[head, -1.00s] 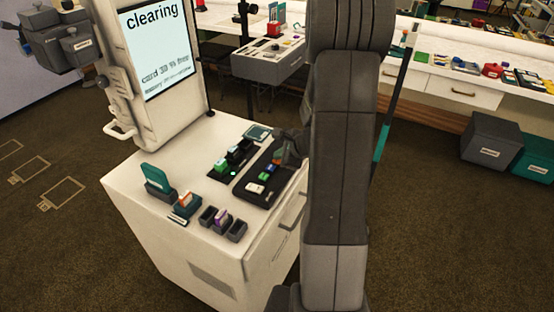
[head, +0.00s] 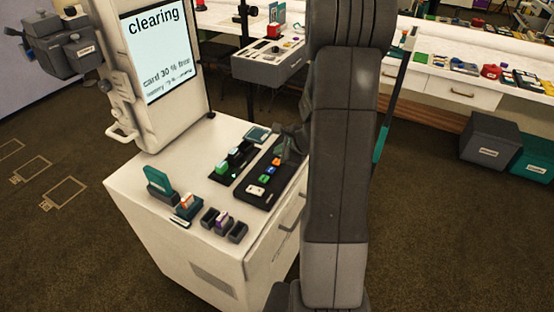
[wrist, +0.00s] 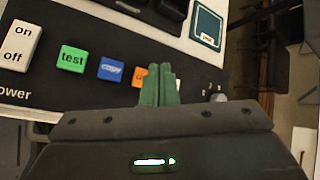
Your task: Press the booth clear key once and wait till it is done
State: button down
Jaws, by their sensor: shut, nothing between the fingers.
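The booth screen (head: 158,50) reads "clearing" and "card 30 % free"; a smaller line below is too blurred to read. The black key panel (head: 252,198) lies on the white cabinet top. In the wrist view it has a white on/off switch (wrist: 20,46), a green "test" key (wrist: 72,59), a blue "copy" key (wrist: 111,69) and an orange key (wrist: 139,77). My gripper (wrist: 158,70) is shut and empty, its green fingertips covering most of the orange key's label. I cannot tell whether they touch the key.
A black block with card slots (head: 232,163) sits left of the panel. A teal card holder (head: 160,184) and several small dark holders (head: 222,222) stand near the front edge. A grey equipment box (head: 270,66) is behind.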

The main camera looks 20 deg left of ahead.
jog(key=shift+r+p, duration=1.35)
jog(key=shift+r, duration=0.6)
jog(key=shift+f, duration=0.15)
